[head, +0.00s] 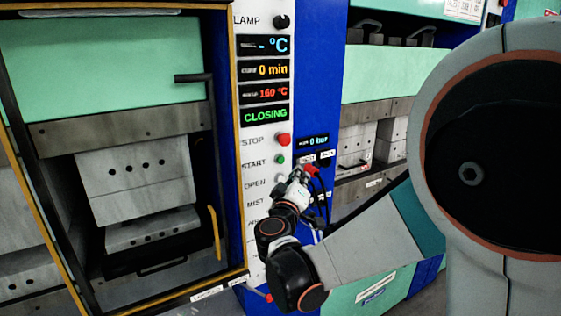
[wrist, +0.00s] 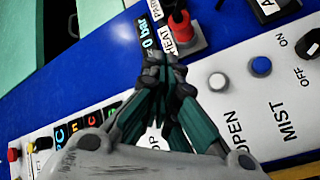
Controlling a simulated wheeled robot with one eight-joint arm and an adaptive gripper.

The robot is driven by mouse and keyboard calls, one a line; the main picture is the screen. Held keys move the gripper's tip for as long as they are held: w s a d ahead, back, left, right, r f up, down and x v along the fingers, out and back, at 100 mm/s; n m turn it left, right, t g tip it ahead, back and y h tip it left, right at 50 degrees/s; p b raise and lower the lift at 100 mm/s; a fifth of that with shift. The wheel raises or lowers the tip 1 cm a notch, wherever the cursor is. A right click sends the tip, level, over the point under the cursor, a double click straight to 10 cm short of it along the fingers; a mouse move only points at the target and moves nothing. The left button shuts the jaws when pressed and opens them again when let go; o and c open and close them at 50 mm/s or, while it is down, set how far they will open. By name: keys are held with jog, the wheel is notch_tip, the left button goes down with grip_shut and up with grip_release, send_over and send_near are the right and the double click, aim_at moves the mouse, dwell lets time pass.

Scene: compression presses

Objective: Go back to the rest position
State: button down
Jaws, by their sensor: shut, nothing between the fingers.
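My gripper (head: 302,172) is at the press control panel (head: 262,215) in the head view, beside the column of buttons and just below the pressure display. In the wrist view, my gripper (wrist: 166,68) has its fingers together with nothing held. Its tips lie over the panel, near the HEAT label and left of a white button (wrist: 217,82). Whether the tips touch the panel cannot be told. My arm reaches in from the right of the head view, bent at the elbow.
The left press (head: 135,170) stands open-fronted, with a block above a lower plate; its status display (head: 264,115) reads CLOSING. A red stop button (head: 284,139) and green start button (head: 280,159) are above my gripper. A red knob (wrist: 185,32) is close beyond the fingertips. Another press (head: 380,120) stands behind.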

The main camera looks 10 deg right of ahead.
jog(key=s+d+f+m+g+y+b, duration=0.25)
jog(key=s+d+f+g+b, duration=0.4)
jog(key=s+f+b, duration=0.55)
jog(key=s+a+f+m+g+y+b, duration=0.1)
jog(key=s+a+f+y+b, duration=0.2)
jog(key=s+f, duration=0.5)
jog(key=s+a+f+g+y+b, duration=0.2)
jog(key=s+f, duration=0.5)
jog(key=s, duration=0.4)
jog(key=shift+s+a+f+m+y+b, duration=0.35)
jog(key=shift+a+y+b, duration=0.3)
jog(key=shift+a, duration=0.4)
dwell(1.3)
